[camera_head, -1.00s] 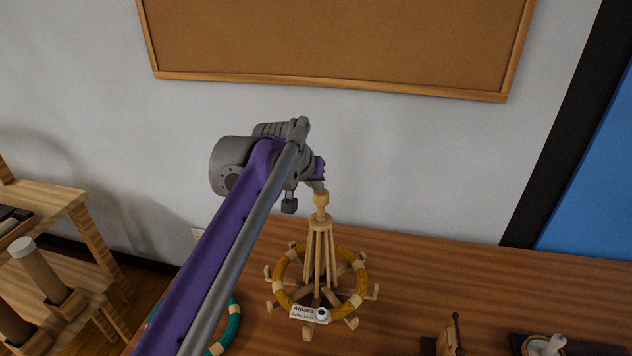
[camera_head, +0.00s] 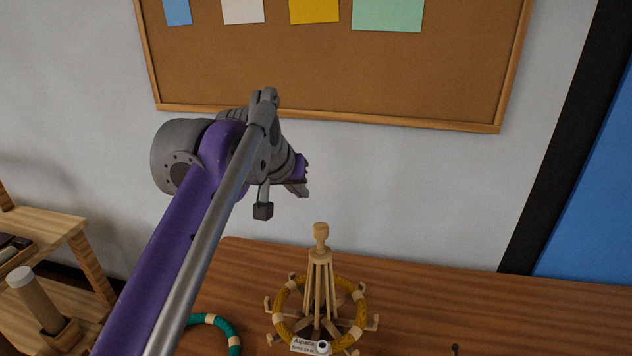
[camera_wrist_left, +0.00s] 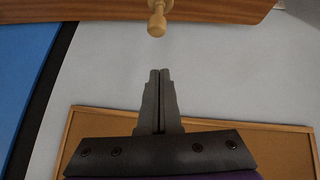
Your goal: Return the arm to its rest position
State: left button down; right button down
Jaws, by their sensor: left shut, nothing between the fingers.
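My left gripper (camera_head: 298,190) is at the end of my purple and grey arm, which comes in from the lower left in the head view. It is in the air above and to the left of the wooden stand's top. In the left wrist view my left gripper (camera_wrist_left: 160,72) shows its two fingers together, with nothing between them. The wooden stand (camera_head: 320,270) is upright on the table, and its knob also shows in the left wrist view (camera_wrist_left: 157,22). A mustard yarn ring (camera_head: 283,294) lies around the stand's lower part. My right gripper is not in view.
The wooden table (camera_head: 480,310) is mostly bare right of the stand. A teal ring (camera_head: 226,330) lies left of the stand, partly behind my arm. A cork board (camera_head: 330,75) hangs on the wall. A wooden shelf (camera_head: 60,225) stands at the left.

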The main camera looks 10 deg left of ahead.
pick_arm(q)
jog(key=s+a+f+g+y, duration=0.1)
jog(key=s+a+f, duration=0.1)
jog(key=s+f, duration=1.1)
jog(key=s+a+f, duration=0.2)
jog(key=s+f, duration=1)
jog(key=f, duration=0.6)
jog(key=shift+s+a+f+g+y, duration=0.25)
jog(key=shift+s+f+g+y, duration=0.05)
jog(key=shift+s+g+y, duration=0.1)
